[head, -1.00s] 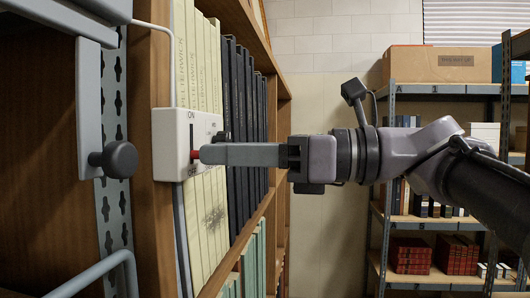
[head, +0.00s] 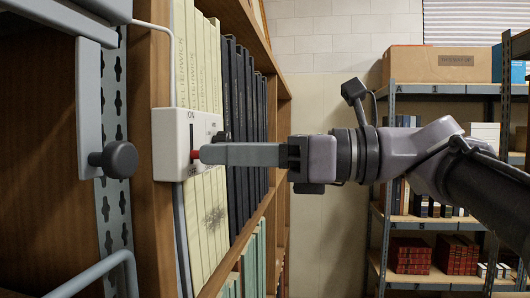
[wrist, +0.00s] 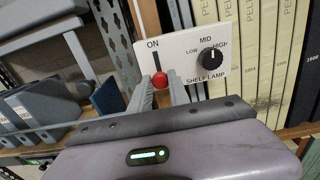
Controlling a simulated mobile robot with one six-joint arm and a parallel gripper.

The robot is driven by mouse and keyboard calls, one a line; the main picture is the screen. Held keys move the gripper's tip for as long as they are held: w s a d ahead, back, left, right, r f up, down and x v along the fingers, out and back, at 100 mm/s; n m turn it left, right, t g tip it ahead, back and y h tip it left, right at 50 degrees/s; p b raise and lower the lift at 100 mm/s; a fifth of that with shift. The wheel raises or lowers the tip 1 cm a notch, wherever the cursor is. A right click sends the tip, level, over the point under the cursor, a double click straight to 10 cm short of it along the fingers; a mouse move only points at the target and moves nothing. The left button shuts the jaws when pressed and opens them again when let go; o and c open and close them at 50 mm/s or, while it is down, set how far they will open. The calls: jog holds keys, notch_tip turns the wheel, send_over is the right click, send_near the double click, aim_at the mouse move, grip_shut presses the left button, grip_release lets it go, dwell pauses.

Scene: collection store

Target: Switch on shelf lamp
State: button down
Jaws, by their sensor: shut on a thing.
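The shelf lamp's white switch box (head: 170,150) is fixed to the wooden upright at the left of the head view. It also shows in the wrist view (wrist: 188,52), lettered SHELF LAMP. A dark vertical slot runs from ON at the top to OFF at the bottom. The slider's red knob (head: 195,154) sits in the lower part of the slot, just above OFF; the wrist view shows it (wrist: 160,79) between my fingertips. My gripper (head: 204,154) is shut on this red knob, reaching in from the right. A black dial (wrist: 211,60), marked LOW, MID and HIGH, is beside the slot.
Cream volumes (head: 205,80) and dark volumes (head: 240,110) stand behind the box. A grey bracket with a dark round knob (head: 120,159) is close at left. A cardboard box (head: 435,64) tops the metal rack at right.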

aim_at(191, 128)
jog(key=shift+r, duration=0.15)
notch_tip(191, 128, up, 3)
jog(key=p, duration=0.3)
jog(key=shift+r+p, duration=0.2)
jog(key=shift+p, duration=0.15)
jog(key=shift+f, duration=0.15)
jog(key=c, duration=1.2)
grip_release()
jog(key=shift+c, duration=0.2)
